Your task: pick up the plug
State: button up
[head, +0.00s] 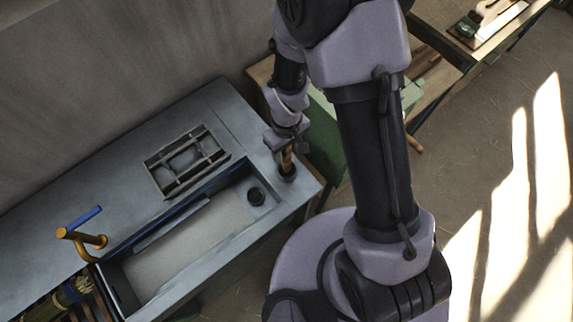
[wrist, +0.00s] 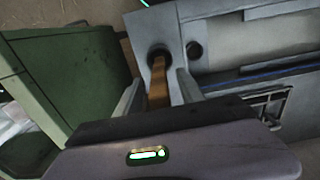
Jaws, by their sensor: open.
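The plug (head: 287,160) has a brown upright handle and a dark round base. It stands on the grey counter at the right end of the sink. In the wrist view the plug (wrist: 158,93) rises between the two fingers of my gripper (wrist: 159,79). The fingers are open, one on each side of the handle, with small gaps visible. In the head view my gripper (head: 287,146) is over the plug and partly hides its top.
The sink basin (head: 190,238) has a dark round drain (head: 256,196) near the plug. A metal rack (head: 186,160) lies behind the basin. An orange tap with a blue lever (head: 84,232) stands at the left. A green box (wrist: 75,80) stands beside the counter.

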jog(key=shift+r, duration=0.1)
grip_shut()
dwell(1.2)
